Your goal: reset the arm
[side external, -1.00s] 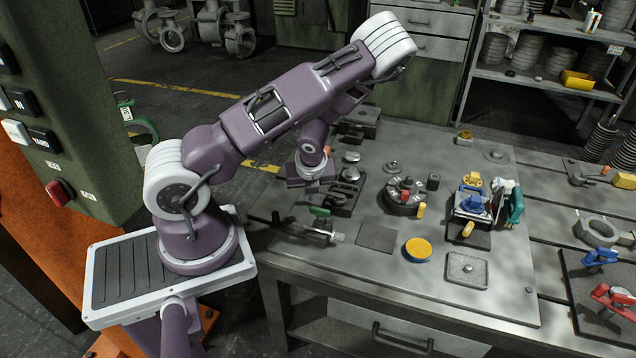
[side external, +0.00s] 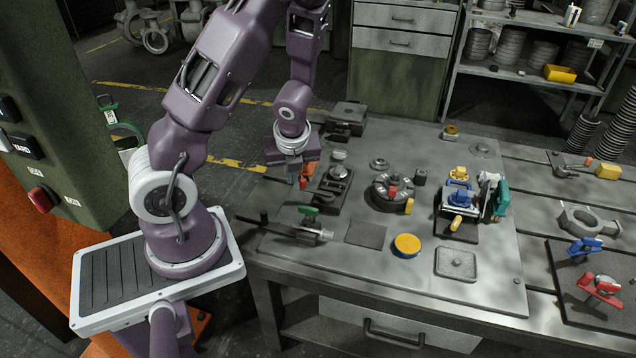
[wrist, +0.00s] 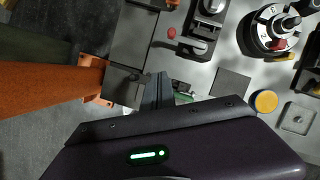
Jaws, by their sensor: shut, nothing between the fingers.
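My gripper (side external: 291,178) hangs pointing down at the left edge of the steel worktable (side external: 300,262), above table height as far as I can tell. Its fingers are shut and empty. In the wrist view the dark closed fingers (wrist: 157,92) reach up from the wrist housing, over the table's left edge area. My arm is raised and folded at the elbow, whose top is cut off by the side view. Nothing hangs from the fingers.
Near the gripper are a black fixture (side external: 333,188) and a green-handled clamp (side external: 309,222). Further right are a round chuck (side external: 393,192), a yellow disc (side external: 407,245) and a blue-and-yellow vise (side external: 460,203). A green control cabinet (side external: 70,110) stands left.

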